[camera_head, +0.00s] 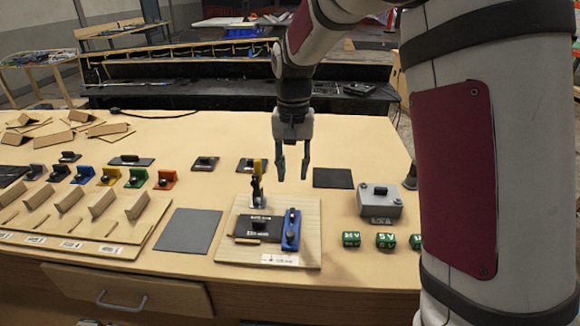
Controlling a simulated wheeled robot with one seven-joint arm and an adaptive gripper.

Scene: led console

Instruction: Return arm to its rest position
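My gripper (293,168) hangs fingers-down above the wooden table (370,148). Its two fingers are apart, with nothing seen between them. Below it, a light wooden board (230,253) carries a dark block (258,229), a blue lever part (291,230) and an upright black and yellow piece (257,182). In the picture, the gripper is just right of the yellow piece; I cannot tell the exact height between them. My arm rises from the gripper to the upper right and covers the right side of the view.
A grey box (379,202) and green cubes (385,240) stand right of the board. A dark mat (188,231) lies to its left. Coloured parts (109,176) and wooden blocks (101,203) fill the left. The table right of the dark square (333,178) is partly bare.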

